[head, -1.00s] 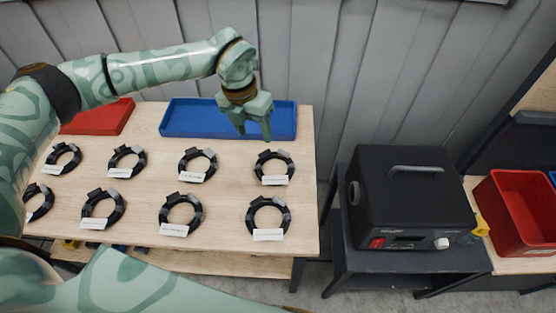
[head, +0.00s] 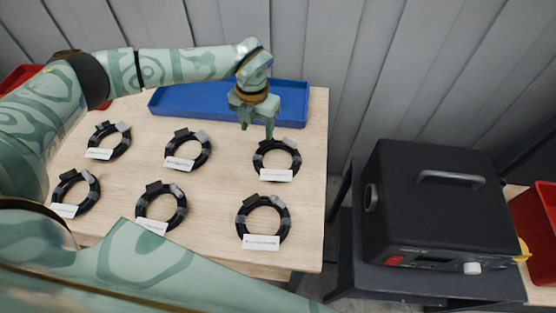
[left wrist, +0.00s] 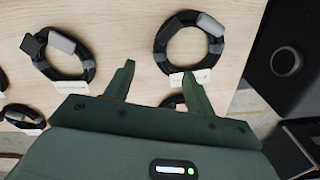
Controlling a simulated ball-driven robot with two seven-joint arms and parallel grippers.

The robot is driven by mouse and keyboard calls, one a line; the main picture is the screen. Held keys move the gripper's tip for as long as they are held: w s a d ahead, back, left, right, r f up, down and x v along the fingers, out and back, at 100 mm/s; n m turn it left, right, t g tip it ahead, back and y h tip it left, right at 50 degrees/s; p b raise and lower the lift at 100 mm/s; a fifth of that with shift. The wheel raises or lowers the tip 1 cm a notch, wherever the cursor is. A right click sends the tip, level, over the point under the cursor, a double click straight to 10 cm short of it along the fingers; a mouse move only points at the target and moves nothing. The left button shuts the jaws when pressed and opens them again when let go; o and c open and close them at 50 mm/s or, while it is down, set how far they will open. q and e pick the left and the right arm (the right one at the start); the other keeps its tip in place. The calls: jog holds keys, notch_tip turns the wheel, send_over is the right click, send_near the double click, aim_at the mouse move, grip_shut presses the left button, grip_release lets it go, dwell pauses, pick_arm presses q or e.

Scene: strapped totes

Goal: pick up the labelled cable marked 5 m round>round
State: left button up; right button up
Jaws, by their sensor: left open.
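Several black coiled cables with white labels lie in rows on the wooden table; the label print is too small to read, so I cannot tell which is 5 m round>round. My left gripper (head: 257,132) is open and empty, fingers pointing down, by the far edge of the back right coil (head: 297,159). Other coils are the back middle one (head: 208,152), the front right one (head: 240,222) and the front middle one (head: 180,212). In the left wrist view, the open fingers (left wrist: 158,70) show below one coil (left wrist: 162,42), with another coil (left wrist: 86,70) to the left. My right gripper is not in view.
A blue tray (head: 185,101) lies at the table's back edge, behind my left gripper. A black box-shaped device (head: 440,215) with a handle stands on a dark stand to the right, across a gap. A red bin (head: 530,225) is at the far right.

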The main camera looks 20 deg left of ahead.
pick_arm(q)
send_over(261, 150)
jog(key=f, duration=0.4)
jog(key=shift+s+a+f+b, duration=0.15)
jog(key=shift+s+b, duration=0.05)
jog(key=shift+b, duration=0.15)
notch_tip(261, 150, down, 5)
jog(key=shift+w+f+b, duration=0.1)
jog(key=shift+f+b, duration=0.1)
jog(key=shift+b, duration=0.6)
jog(key=shift+r, duration=0.1)
grip_shut()
jog(key=shift+r, duration=0.1)
